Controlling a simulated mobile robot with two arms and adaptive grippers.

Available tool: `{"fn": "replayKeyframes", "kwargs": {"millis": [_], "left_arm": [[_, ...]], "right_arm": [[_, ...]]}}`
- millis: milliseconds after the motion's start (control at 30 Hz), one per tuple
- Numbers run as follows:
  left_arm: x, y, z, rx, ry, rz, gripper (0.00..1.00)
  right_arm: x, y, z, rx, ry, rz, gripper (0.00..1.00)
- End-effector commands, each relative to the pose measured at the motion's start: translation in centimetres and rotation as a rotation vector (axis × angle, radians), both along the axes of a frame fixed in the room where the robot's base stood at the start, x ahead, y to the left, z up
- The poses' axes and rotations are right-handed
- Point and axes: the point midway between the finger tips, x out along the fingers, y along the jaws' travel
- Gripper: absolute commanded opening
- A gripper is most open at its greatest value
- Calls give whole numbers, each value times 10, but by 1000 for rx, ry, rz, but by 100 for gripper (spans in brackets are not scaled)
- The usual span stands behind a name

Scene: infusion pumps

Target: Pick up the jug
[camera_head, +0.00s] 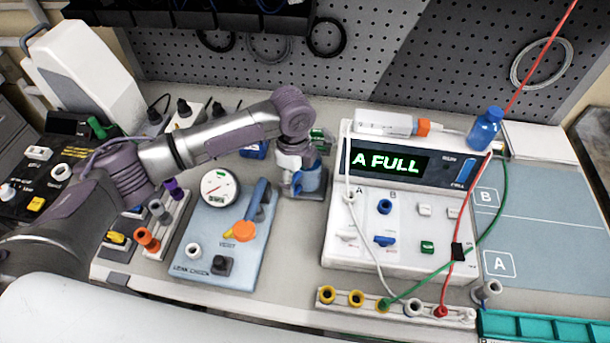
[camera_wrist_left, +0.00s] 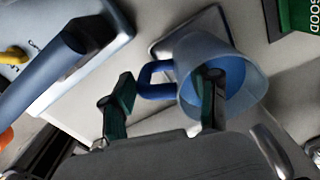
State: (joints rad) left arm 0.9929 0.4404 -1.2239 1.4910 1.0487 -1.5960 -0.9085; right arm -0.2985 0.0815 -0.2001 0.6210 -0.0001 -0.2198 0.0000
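The jug (camera_wrist_left: 240,85) is blue with a translucent pale wall and a blue loop handle (camera_wrist_left: 150,80). In the head view the jug (camera_head: 313,180) stands upright at the back of the bench, between the leak-check unit and the pump, partly hidden by my left gripper (camera_head: 298,180). In the left wrist view my left gripper (camera_wrist_left: 165,103) is open, its fingers apart. One finger overlaps the jug's mouth and seems to reach inside. The other is outside, beyond the handle, so handle and near wall lie between them. Contact cannot be told. My right gripper is not in view.
The leak-check unit (camera_head: 210,270) with gauge and blue lever stands left of the jug. The pump (camera_head: 385,245) showing "A FULL" stands right, with red and green tubes. A blue bottle (camera_head: 485,130) stands at the right. Small coloured connectors (camera_head: 147,240) stand at the left.

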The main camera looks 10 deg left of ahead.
Motion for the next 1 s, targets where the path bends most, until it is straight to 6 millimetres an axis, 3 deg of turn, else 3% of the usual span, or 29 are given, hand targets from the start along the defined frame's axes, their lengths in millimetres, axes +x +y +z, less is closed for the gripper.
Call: {"fn": "replayKeyframes", "kwargs": {"millis": [33,300,667,867,1000], "left_arm": [[0,0,0,0,1,0,45],[0,0,0,2,2,1,0],[0,1,2,1,1,1,0],[1,0,16,0,-3,1,0],[-24,0,13,0,1,-2,0]], "right_arm": [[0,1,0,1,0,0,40],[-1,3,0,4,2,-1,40],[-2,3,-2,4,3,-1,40],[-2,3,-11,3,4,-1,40],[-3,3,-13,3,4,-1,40]]}}
